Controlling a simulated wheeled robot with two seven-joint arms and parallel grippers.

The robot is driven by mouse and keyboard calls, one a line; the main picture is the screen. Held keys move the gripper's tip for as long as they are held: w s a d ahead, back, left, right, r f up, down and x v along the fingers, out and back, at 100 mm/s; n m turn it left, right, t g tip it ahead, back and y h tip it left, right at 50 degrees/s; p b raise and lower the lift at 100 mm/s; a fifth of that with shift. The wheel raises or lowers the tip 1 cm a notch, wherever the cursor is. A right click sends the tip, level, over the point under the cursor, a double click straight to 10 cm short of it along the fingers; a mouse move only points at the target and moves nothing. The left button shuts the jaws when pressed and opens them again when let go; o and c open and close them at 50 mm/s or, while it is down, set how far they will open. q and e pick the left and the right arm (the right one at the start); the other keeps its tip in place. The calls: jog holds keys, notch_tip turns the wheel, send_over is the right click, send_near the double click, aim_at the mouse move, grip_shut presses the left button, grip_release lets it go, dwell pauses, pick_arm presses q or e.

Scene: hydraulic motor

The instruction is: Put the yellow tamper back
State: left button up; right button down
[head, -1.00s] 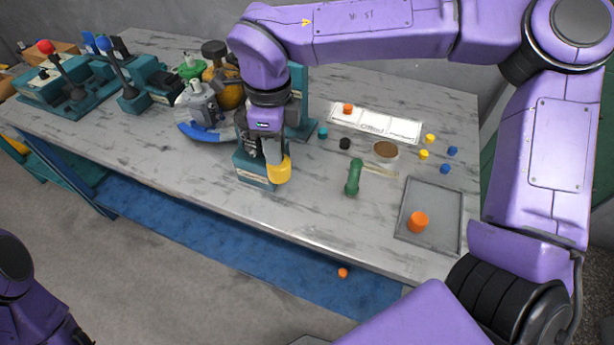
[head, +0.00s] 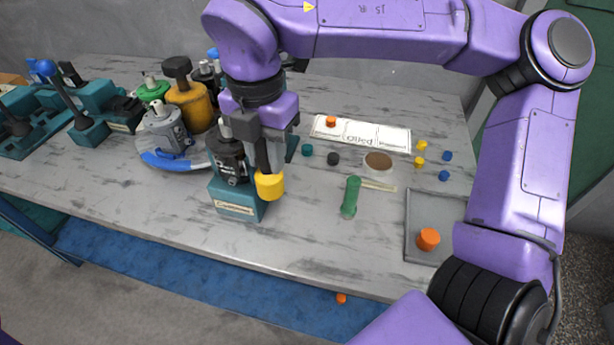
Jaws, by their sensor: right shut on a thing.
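My right gripper (head: 268,168) points down and is shut on the yellow tamper (head: 270,186). The tamper's yellow end shows below the fingers, above the table or close to it; I cannot tell whether it touches. It is just right of a teal labelled stand (head: 237,200), which carries a dark motor (head: 230,160) partly hidden by my gripper. A green tamper-like piece (head: 350,197) is on the table to the right. A similar orange piece (head: 428,239) stands on a grey tray (head: 425,208). My left gripper is out of view.
Several motors, one of them orange (head: 187,102), and teal lever stations (head: 92,115) crowd the left. A white labelled strip (head: 385,139), a brown-topped round container (head: 378,162) and small coloured caps (head: 420,161) lie at right. An orange cap (head: 341,298) lies on the floor.

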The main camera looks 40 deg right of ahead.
jog(key=d+f, duration=0.2)
jog(key=f, duration=0.1)
jog(key=d+f, duration=0.3)
jog(key=f, duration=0.1)
jog(key=w+d+f, duration=0.1)
jog(key=d+f, duration=0.2)
jog(key=shift+d+f+p, duration=0.25)
jog(key=shift+f+p, duration=0.05)
jog(key=shift+p, duration=0.05)
jog(key=shift+s+f, duration=0.1)
jog(key=shift+f, duration=0.05)
jog(key=c, duration=0.9)
grip_release()
jog(key=shift+o, duration=0.2)
notch_tip(320, 180, up, 12)
jog(key=shift+r, duration=0.2)
